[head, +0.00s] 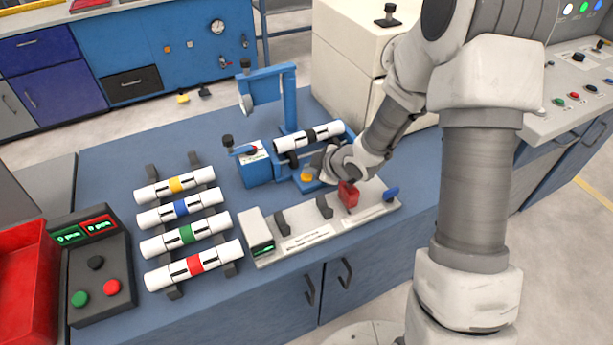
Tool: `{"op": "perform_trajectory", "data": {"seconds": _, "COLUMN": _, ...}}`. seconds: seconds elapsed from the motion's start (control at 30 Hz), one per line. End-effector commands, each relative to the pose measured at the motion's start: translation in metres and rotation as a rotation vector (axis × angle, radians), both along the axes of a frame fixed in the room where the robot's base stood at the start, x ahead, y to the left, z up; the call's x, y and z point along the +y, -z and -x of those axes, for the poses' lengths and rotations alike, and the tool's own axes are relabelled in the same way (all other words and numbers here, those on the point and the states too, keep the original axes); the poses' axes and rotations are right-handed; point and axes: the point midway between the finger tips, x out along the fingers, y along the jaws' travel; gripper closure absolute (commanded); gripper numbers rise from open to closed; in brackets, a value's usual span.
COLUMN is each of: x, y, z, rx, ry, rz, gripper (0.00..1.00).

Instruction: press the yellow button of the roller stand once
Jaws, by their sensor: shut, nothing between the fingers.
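The blue roller stand (340,178) stands on the blue bench near its middle. A white pipe with a black band (308,137) lies across its rollers. The yellow button (306,177) is on the stand's front left part, its top visible. My gripper (314,170) is shut and empty, reaching in from the right, close beside the yellow button. From this view I cannot tell whether it touches the button. My gripper and wrist hide part of the stand.
A white fixture with a red clamp (348,194) and blue knob lies in front of the stand. A blue box with a lever (254,166) stands to the left. Several banded pipes (186,210) lie on a rack further left. A control box (98,265) and red bin (25,285) are at far left.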

Motion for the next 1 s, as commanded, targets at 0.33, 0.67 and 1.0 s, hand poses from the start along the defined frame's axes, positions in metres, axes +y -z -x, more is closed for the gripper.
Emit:
{"op": "perform_trajectory", "data": {"seconds": 0.33, "x": -0.0001, "y": 0.0003, "z": 0.0, "rx": 0.0, "ry": 0.0, "rz": 0.0, "gripper": 1.0}}
{"op": "perform_trajectory", "data": {"seconds": 0.67, "x": 0.0, "y": 0.0042, "z": 0.0, "rx": 0.0, "ry": 0.0, "rz": 0.0, "gripper": 1.0}}
{"op": "perform_trajectory", "data": {"seconds": 1.0, "x": -0.0001, "y": 0.0082, "z": 0.0, "rx": 0.0, "ry": 0.0, "rz": 0.0, "gripper": 1.0}}
